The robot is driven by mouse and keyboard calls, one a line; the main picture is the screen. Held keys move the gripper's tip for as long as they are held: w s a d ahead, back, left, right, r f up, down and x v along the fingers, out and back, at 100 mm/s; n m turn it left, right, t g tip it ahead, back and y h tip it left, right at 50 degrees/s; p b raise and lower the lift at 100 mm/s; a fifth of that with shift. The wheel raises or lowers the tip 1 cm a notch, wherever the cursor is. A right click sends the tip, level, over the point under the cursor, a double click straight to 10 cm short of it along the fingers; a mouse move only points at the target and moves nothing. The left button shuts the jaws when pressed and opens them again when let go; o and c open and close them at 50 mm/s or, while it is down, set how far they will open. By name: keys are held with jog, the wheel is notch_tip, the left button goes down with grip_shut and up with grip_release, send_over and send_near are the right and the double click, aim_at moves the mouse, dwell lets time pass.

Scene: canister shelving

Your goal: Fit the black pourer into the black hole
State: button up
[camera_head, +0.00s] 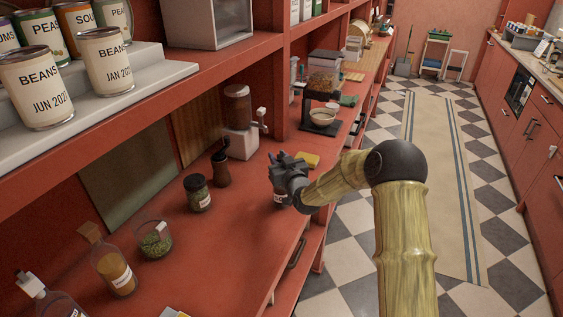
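My gripper (284,172), dark grey, is over the red counter (238,222), close to its front edge. Just below it is a small jar or canister with a white label (281,197), mostly hidden by the gripper. I cannot tell whether the gripper touches or grips it, nor whether the fingers are open. I cannot make out the black pourer or the black hole for certain; either may be hidden by the gripper.
A black-lidded jar (198,194), a dark brown bottle or mill (221,168), an open glass of green contents (155,239) and a stoppered bottle (114,266) stand leftward. A dispenser (240,122) and yellow sponge (307,159) are behind. A shelf with cans (110,62) overhangs the left.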

jog(key=c, duration=0.3)
jog(key=shift+r, duration=0.1)
jog(key=shift+r+p, duration=0.8)
jog(key=shift+r, duration=1.55)
